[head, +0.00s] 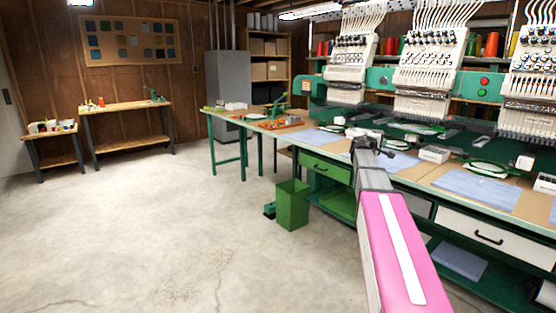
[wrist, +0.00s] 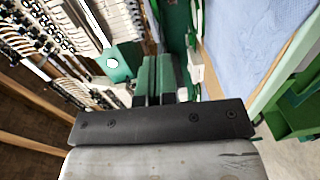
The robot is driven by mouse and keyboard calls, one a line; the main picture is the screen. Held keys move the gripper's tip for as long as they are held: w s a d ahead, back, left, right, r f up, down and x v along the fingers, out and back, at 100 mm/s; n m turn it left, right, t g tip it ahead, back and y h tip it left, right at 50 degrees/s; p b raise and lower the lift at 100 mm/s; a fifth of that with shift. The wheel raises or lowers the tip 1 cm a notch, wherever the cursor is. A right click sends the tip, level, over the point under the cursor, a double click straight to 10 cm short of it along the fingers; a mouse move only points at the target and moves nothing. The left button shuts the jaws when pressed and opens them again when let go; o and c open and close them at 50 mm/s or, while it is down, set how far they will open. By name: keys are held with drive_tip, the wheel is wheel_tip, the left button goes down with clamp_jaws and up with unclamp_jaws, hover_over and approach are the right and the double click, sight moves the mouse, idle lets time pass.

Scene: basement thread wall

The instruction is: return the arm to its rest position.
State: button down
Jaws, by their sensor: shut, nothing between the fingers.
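My arm, pink with a white stripe, reaches from the bottom of the head view toward the long green workbench (head: 318,158). My gripper (head: 363,137) is at its far end, seen over the bench in front of the embroidery machines. In the wrist view my gripper (wrist: 155,82) shows as two dark green fingers side by side, shut with nothing held. In the wrist view, the bench and a pale blue cloth (wrist: 238,40) are to the right of the fingers. Whether the fingertips touch anything cannot be told.
White embroidery heads (head: 430,75) stand along the back of the bench. A green bin (head: 291,205) stands on the floor beside it. A white-fronted drawer (head: 485,235) is under the bench on the right. The concrete floor (head: 150,230) on the left is clear.

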drive_tip(key=s+a+f+m+g+y, duration=0.1)
drive_tip(key=s+a+f+g+y, duration=0.1)
drive_tip(key=s+a+f, duration=0.5)
drive_tip(key=s+a+f+m+g+y, duration=0.1)
drive_tip(key=s+f+m+g+y, duration=0.3)
drive_tip(key=f, duration=0.7)
drive_tip(key=s+a+f+n+y, duration=0.1)
drive_tip(key=s+a+f, duration=0.45)
drive_tip(key=f, duration=0.25)
drive_tip(key=s+a+f+m+g+y, duration=0.1)
drive_tip(key=s+a+f+g+y, duration=0.1)
drive_tip(key=s+a+f, duration=0.4)
drive_tip(key=s+a+f+m+g+y, duration=0.2)
drive_tip(key=s+a+f+y, duration=0.2)
drive_tip(key=s, duration=1)
drive_tip(key=a+f, duration=0.3)
drive_tip(key=a, duration=0.1)
drive_tip(key=shift+s+a+f+g+y, duration=0.15)
drive_tip(key=shift+s+f+g+y, duration=0.1)
drive_tip(key=shift+g+y, duration=0.15)
